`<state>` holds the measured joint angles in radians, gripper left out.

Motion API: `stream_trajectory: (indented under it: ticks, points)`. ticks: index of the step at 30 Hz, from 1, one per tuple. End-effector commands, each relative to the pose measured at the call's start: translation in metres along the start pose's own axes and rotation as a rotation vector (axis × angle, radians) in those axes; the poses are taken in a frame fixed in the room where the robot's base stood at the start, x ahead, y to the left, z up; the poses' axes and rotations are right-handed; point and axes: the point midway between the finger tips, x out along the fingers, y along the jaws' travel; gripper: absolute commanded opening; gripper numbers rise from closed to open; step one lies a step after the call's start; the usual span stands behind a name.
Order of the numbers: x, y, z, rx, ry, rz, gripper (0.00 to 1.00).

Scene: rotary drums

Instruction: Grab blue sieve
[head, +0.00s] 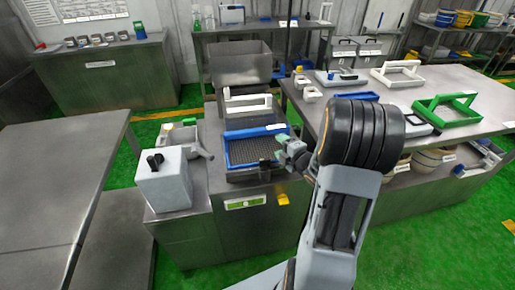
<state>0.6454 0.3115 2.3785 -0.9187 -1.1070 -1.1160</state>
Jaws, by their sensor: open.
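A blue sieve (228,153), a rectangular blue frame around a dark mesh, lies flat on the steel machine in the middle of the head view. My gripper (283,141) is at the right edge of this sieve, with its jaws open. My gripper and arm hide part of the sieve's right side, and I cannot tell whether the fingers touch the frame. Another blue frame (357,96) lies on the steel table to the right, partly hidden behind my arm.
A white handled frame (247,104) stands just behind the sieve. A grey box with a black knob (163,180) stands at left front. The right table (478,84) also holds a green handled frame (446,109) and a white one (398,73). Green floor shows between the tables.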

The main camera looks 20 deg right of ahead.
Motion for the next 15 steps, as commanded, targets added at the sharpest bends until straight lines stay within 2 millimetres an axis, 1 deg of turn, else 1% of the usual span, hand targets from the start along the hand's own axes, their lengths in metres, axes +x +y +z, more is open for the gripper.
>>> stream_trajectory:
  ticks: [1,2,5,8,11,15]
  points:
    - [-0.003,-0.008,0.002,-0.023,0.029,0.03,0.57]
    - [-0.005,-0.01,0.002,-0.037,0.048,0.05,0.57]
    - [-0.01,-0.013,0.001,-0.076,0.096,0.107,0.57]
    - [-0.009,-0.013,0.0,-0.096,0.123,0.143,0.57]
    - [0.003,-0.011,-0.003,-0.106,0.136,0.158,0.57]
    - [0.028,-0.007,-0.007,-0.107,0.139,0.161,0.57]
